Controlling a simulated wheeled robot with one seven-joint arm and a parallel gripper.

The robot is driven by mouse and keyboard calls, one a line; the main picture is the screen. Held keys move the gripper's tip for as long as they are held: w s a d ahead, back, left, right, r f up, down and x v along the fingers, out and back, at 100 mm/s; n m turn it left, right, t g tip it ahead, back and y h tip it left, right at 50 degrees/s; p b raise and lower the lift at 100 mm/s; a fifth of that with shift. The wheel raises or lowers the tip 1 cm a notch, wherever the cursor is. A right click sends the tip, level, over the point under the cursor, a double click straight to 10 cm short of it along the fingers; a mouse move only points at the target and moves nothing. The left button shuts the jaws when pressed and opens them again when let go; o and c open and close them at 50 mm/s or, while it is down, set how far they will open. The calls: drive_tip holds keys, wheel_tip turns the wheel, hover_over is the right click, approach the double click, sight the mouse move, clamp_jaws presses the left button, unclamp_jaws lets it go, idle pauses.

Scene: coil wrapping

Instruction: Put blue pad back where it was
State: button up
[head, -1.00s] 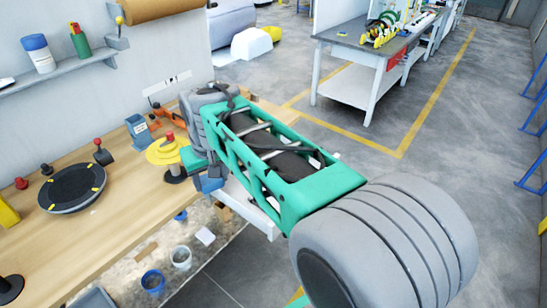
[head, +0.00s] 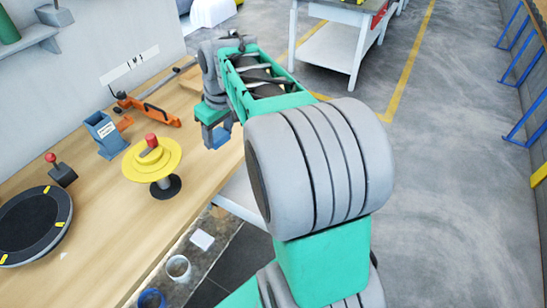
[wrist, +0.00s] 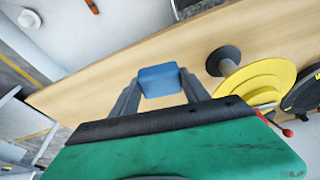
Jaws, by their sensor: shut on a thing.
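The blue pad (wrist: 160,79) is a small block held between the two grey fingers of my gripper (wrist: 160,88) in the wrist view. In the head view my gripper (head: 215,136) hangs over the right edge of the wooden bench, and the pad (head: 223,133) shows only partly at its fingers. The gripper is shut on the pad. The pad appears to be above the bench top, clear of other things. No empty spot for the pad can be made out clearly.
A yellow disc on a spindle (head: 152,159) stands left of my gripper. Behind it are a blue-grey holder (head: 105,135) and an orange tool (head: 150,108). A black turntable (head: 33,225) is at the left. Bare bench (head: 100,200) lies between them.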

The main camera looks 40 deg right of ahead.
drive_tip(key=s+d+f+n+b, duration=0.1)
drive_tip(key=s+d+f+b, duration=0.15)
drive_tip(key=d+f, duration=0.3)
drive_tip(key=s+d+f+n+b, duration=0.1)
drive_tip(key=d+f+b, duration=0.25)
drive_tip(key=d, duration=0.35)
drive_tip(key=shift+y, duration=0.3)
drive_tip(key=w+d+f+p, duration=0.1)
drive_tip(key=w+d+f, duration=0.1)
drive_tip(key=d+f, duration=0.1)
drive_tip(key=w+d+f, duration=0.2)
drive_tip(key=d+f, duration=0.1)
drive_tip(key=d, duration=0.1)
drive_tip(key=w+d+f+p, duration=0.1)
drive_tip(key=w+d+f, duration=0.1)
drive_tip(key=d+f, duration=0.1)
drive_tip(key=shift+w+d+p, duration=0.15)
drive_tip(key=shift+w+p, duration=0.15)
drive_tip(key=shift+p, duration=0.05)
drive_tip(key=shift+w+d+f, duration=0.3)
drive_tip(key=shift+d+f, duration=0.1)
drive_tip(key=shift+f, duration=0.1)
drive_tip(key=shift+s+d+x, duration=0.1)
drive_tip(key=shift+s+x, duration=0.05)
drive_tip(key=shift+x, duration=0.7)
drive_tip(key=shift+s+d+x, duration=0.15)
drive_tip(key=shift+x, duration=0.65)
drive_tip(key=shift+f, duration=0.25)
